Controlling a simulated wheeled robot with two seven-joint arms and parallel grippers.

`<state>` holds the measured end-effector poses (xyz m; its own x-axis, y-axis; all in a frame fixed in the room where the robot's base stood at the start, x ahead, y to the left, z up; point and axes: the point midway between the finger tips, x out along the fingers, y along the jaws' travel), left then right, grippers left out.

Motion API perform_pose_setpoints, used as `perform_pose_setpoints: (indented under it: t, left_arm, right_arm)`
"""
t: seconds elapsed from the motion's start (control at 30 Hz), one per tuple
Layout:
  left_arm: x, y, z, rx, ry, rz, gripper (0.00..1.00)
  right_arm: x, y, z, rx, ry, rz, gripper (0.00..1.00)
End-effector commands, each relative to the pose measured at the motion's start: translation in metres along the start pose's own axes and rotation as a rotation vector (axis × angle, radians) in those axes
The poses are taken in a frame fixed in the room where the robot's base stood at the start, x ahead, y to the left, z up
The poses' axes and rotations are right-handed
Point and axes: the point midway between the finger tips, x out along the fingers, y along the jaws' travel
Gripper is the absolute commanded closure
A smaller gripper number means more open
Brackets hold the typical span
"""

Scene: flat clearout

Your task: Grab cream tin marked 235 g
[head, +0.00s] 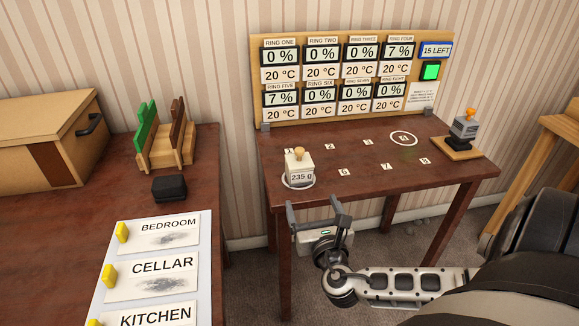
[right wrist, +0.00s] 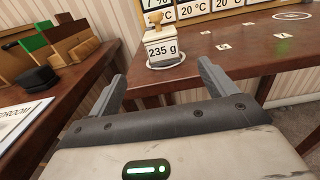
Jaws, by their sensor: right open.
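The cream tin marked 235 g (head: 300,172) stands upright on a white ring near the front left corner of the small table (head: 400,192). It has a tan knob on top. In the right wrist view the tin (right wrist: 162,50) stands ahead of the fingers, apart from them. My right gripper (head: 319,211) is open and empty, just in front of the table's front edge and nearer than the tin. In the right wrist view its two fingers (right wrist: 160,90) stand wide apart with nothing between them. My left gripper is not in view.
A board of ring readouts (head: 345,80) stands behind the small table. A grey block with an orange knob (head: 464,128) sits on a wooden base at right. Numbered tags lie between. The left table holds a black box (head: 169,188), a wooden rack (head: 170,150) and a room-label sheet (head: 150,249).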

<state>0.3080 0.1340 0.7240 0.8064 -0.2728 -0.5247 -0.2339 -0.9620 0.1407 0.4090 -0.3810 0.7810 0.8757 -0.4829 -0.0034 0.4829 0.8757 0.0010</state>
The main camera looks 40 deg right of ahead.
Motion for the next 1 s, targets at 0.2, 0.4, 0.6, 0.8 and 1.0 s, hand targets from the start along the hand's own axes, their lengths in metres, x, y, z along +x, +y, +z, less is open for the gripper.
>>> perform_pose_setpoints:
  t: [0.2, 0.4, 0.6, 0.8, 1.0]
  left_arm:
    - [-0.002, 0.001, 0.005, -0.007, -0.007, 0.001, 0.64]
    - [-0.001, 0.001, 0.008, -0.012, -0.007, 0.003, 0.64]
    - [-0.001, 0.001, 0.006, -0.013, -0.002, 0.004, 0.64]
    - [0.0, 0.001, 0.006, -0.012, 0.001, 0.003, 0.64]
    - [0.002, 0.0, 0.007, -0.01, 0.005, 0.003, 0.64]
  right_arm:
    - [0.045, 0.0, 0.003, -0.007, -0.01, -0.003, 0.16]
    - [0.084, 0.0, 0.002, -0.004, -0.007, -0.002, 0.16]
    - [0.101, 0.0, 0.002, -0.003, -0.003, 0.0, 0.16]
    - [0.123, -0.001, 0.005, -0.003, -0.005, -0.001, 0.16]
    - [0.149, -0.001, 0.005, -0.001, -0.003, -0.001, 0.16]
